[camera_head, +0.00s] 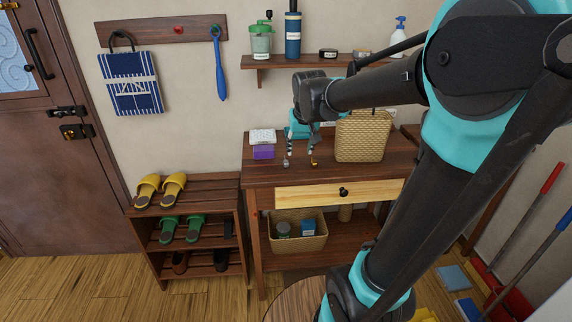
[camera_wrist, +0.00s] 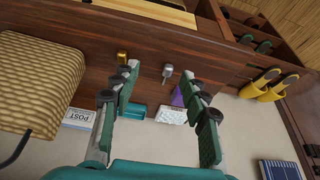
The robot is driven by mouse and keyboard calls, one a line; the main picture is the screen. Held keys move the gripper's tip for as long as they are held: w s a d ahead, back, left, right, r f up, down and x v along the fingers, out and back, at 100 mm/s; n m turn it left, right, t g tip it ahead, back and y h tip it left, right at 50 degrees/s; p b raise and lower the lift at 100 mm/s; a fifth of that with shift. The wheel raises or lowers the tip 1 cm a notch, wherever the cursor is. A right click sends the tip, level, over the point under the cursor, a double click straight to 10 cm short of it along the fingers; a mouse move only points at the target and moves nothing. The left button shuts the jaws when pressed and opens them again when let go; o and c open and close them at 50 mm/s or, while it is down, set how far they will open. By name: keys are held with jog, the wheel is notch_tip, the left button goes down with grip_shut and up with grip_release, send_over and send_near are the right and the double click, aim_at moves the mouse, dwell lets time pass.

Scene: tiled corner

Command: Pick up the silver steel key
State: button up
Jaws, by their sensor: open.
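The silver steel key (camera_wrist: 167,73) lies on the dark wooden table, in the gap between my fingertips as seen in the wrist view. It shows as a small grey shape in the head view (camera_head: 285,163). A brass-coloured item (camera_wrist: 123,57) lies beside it, just past one fingertip in the wrist view, and also shows in the head view (camera_head: 313,162). My gripper (camera_wrist: 159,80) is open and empty. In the head view my gripper (camera_head: 300,148) points down over the table. I cannot tell its exact height above the key.
A woven basket bag (camera_head: 362,138) stands on the table (camera_head: 262,176) to the right. A teal object and a POST-marked item (camera_wrist: 78,119) are near the wall. A shelf (camera_head: 275,62) hangs above.

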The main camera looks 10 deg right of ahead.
send_near(286, 161)
jog(key=x, duration=0.3)
jog(key=shift+w+d, duration=0.15)
jog(key=shift+w, duration=0.05)
jog(key=shift+x, duration=2.7)
grip_shut()
